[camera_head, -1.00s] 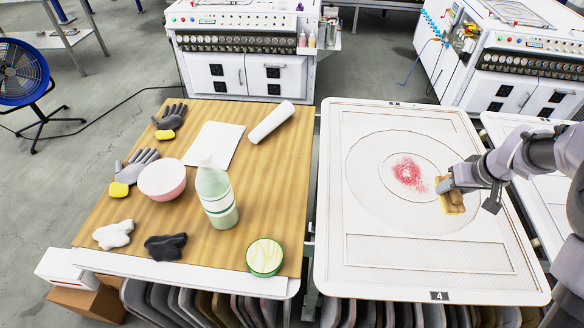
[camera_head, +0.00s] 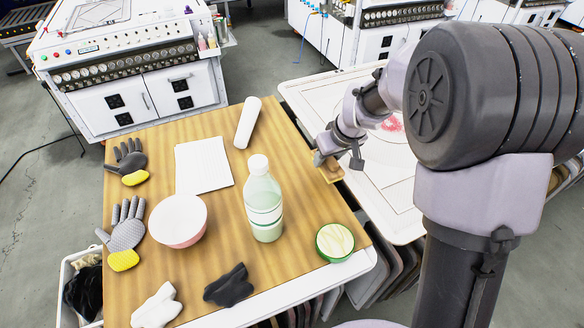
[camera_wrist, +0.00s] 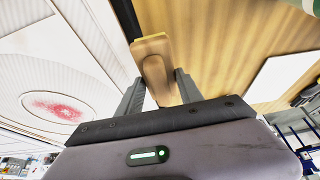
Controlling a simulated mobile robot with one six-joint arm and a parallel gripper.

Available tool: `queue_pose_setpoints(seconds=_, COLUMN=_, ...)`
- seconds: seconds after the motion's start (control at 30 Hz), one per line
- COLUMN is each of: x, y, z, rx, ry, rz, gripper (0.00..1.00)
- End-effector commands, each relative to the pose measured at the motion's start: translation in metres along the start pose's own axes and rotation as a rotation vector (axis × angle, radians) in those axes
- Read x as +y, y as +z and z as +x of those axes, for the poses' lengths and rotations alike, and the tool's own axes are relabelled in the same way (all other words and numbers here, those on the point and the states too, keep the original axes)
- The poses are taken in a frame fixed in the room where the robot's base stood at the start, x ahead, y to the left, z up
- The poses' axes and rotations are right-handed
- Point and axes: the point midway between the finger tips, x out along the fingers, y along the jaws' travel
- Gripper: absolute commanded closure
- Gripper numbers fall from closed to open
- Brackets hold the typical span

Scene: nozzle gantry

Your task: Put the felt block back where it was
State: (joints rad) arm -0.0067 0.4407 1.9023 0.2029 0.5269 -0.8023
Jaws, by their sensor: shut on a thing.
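The felt block (camera_head: 331,172) is tan with a yellowish edge. In the head view it is at the right edge of the wooden table (camera_head: 225,259), partly hidden by my gripper (camera_head: 323,161). In the wrist view the felt block (camera_wrist: 155,62) sits between the two fingers of my gripper (camera_wrist: 158,82), which is shut on it. There it overlaps the dark gap between table and white printing board. I cannot tell its height above the table.
A bottle (camera_head: 263,205), a bowl (camera_head: 178,222) and a green-rimmed round tin (camera_head: 335,242) stand on the table. A white roll (camera_head: 247,122), white sheet (camera_head: 203,166), gloves and rags lie around. The printing board (camera_head: 388,196) with a red patch is to the right.

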Motion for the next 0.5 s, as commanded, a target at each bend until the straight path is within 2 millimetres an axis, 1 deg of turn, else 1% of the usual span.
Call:
queue_pose_setpoints(seconds=0.03, x=-0.015, y=-0.009, z=0.008, rx=0.001, ry=-0.002, rz=-0.008, gripper=0.89)
queue_pose_setpoints(seconds=0.1, x=-0.032, y=-0.020, z=0.014, rx=0.001, ry=-0.002, rz=-0.006, gripper=0.89)
queue_pose_setpoints(seconds=0.2, x=-0.047, y=-0.030, z=0.020, rx=0.000, ry=-0.001, rz=-0.003, gripper=0.89)
queue_pose_setpoints(seconds=0.37, x=-0.061, y=-0.040, z=0.025, rx=0.001, ry=-0.001, rz=-0.002, gripper=0.89)
queue_pose_setpoints(seconds=0.4, x=-0.065, y=-0.040, z=0.030, rx=0.000, ry=-0.001, rz=-0.001, gripper=0.89)
queue_pose_setpoints(seconds=0.5, x=-0.063, y=-0.028, z=0.055, rx=-0.002, ry=0.000, rz=0.000, gripper=0.89)
